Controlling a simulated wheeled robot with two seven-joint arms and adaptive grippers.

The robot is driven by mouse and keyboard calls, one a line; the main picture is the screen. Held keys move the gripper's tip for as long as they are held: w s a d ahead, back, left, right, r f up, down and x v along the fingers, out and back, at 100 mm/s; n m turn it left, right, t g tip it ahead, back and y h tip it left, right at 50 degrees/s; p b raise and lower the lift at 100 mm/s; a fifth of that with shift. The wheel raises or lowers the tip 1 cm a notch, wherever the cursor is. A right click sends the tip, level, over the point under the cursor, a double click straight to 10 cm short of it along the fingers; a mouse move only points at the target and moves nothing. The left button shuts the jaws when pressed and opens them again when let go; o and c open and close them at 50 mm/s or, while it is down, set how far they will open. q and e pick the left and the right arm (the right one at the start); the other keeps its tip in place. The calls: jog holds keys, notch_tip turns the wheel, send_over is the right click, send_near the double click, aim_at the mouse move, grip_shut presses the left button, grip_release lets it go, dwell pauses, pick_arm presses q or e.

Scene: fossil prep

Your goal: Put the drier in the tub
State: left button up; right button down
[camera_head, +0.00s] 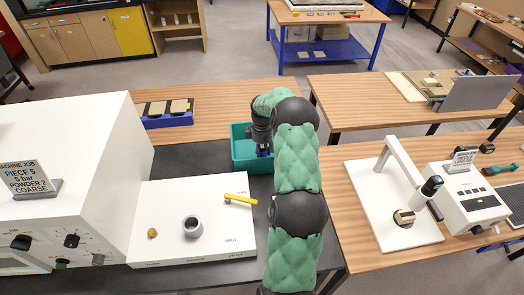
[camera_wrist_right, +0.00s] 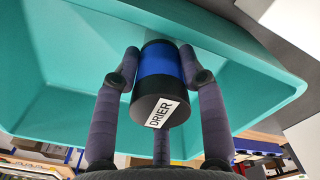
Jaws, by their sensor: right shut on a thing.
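The drier is a black cylinder with a blue band and a white label reading DRIER; it fills the middle of the right wrist view (camera_wrist_right: 158,70). My right gripper (camera_wrist_right: 160,60) is shut on it, one finger on each side. The tub is teal and open; its wall shows behind the drier in the right wrist view (camera_wrist_right: 60,60). In the head view the tub (camera_head: 238,150) stands on the dark worktop, and my right arm reaches to it, with the gripper over or inside it. I cannot tell whether the drier touches the tub floor. My left gripper is not in view.
A white panel (camera_head: 165,225) with a yellow lever (camera_head: 240,199) and a grey ring (camera_head: 193,226) lies left of my arm. A large white machine (camera_head: 70,170) stands at the far left. A blue tray (camera_head: 165,119) sits behind. A white stand and control box (camera_head: 470,203) are at right.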

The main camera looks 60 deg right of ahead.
jog(key=c, duration=0.7)
grip_release()
jog(key=shift+f, duration=0.15)
notch_tip(320, 180, up, 12)
jog(key=shift+r+b, duration=0.2)
jog(key=shift+b, duration=0.1)
